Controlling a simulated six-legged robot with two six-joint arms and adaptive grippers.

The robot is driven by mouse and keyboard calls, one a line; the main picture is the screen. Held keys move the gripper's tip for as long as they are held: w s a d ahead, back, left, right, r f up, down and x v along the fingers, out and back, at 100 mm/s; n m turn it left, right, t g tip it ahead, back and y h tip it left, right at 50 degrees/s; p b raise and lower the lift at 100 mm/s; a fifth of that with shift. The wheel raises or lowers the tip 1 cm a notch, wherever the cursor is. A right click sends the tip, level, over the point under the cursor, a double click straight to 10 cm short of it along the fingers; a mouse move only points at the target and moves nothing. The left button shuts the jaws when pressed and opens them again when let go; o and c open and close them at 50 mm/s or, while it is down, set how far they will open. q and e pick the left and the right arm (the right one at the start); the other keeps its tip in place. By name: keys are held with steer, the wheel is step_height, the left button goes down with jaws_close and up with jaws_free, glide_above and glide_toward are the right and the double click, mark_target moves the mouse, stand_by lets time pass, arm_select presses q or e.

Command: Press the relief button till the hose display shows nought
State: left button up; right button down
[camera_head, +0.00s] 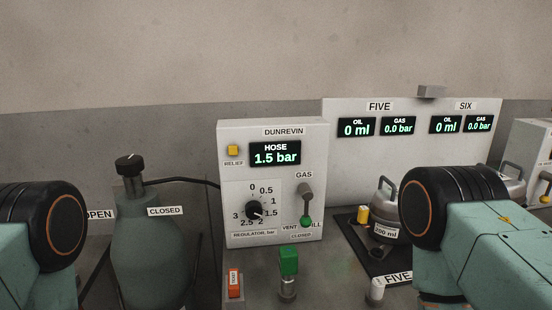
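Parts of my two arms show at the lower left and lower right, but neither gripper is in view. Nothing is touching the button.
The regulator knob (254,210) and the green-tipped gas lever (306,208) sit below the display. A grey-green gas bottle (152,258) stands left of the panel. A green-topped valve (289,262) and an orange switch (234,283) stand in front.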

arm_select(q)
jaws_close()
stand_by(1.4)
